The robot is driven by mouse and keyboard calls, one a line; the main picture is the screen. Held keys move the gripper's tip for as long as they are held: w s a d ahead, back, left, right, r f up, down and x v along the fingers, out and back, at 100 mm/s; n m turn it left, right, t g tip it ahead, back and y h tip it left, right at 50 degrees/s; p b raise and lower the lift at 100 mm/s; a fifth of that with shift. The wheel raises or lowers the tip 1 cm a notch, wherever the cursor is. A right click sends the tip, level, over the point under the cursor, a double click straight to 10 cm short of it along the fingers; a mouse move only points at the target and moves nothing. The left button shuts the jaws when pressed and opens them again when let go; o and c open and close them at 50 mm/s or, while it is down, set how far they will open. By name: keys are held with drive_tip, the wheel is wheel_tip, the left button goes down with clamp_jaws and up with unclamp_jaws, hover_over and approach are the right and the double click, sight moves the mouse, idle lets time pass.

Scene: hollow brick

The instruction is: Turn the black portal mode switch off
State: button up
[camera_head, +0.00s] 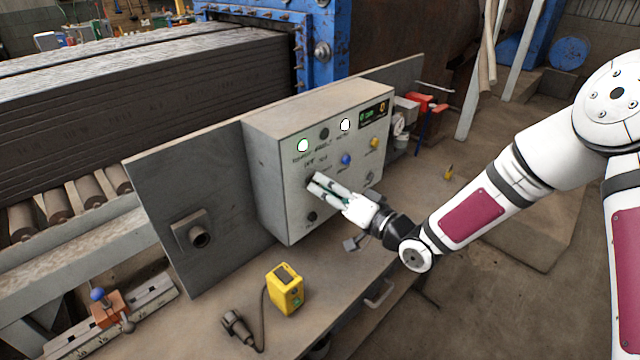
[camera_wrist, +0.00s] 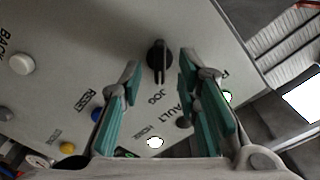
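I cannot read a portal mode label. Its handle bar runs about vertical in that view. My gripper (camera_wrist: 155,95) is open, its green-padded fingers apart, and the switch shows in the gap between them, beyond the tips. I cannot tell whether the fingers touch it. In the head view my gripper (camera_head: 314,183) is close to the panel face and mostly covers the switch. A second black knob (camera_head: 311,217) is lower on the panel.
The panel also has a blue button (camera_head: 346,160), a yellow button (camera_head: 375,143), lit lamps (camera_head: 303,146) and a small display (camera_head: 373,115). A yellow device (camera_head: 285,289) with a cable lies on the bench in front. A grey plate (camera_head: 205,215) stands behind the box.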

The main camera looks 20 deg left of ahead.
drive_tip(key=shift+x, duration=1.05)
clamp_jaws()
drive_tip(key=shift+n, duration=0.3)
drive_tip(key=n, duration=0.3)
drive_tip(key=shift+n, duration=0.4)
drive_tip(key=shift+r+n, duration=0.1)
drive_tip(key=shift+n, duration=2.1)
unclamp_jaws()
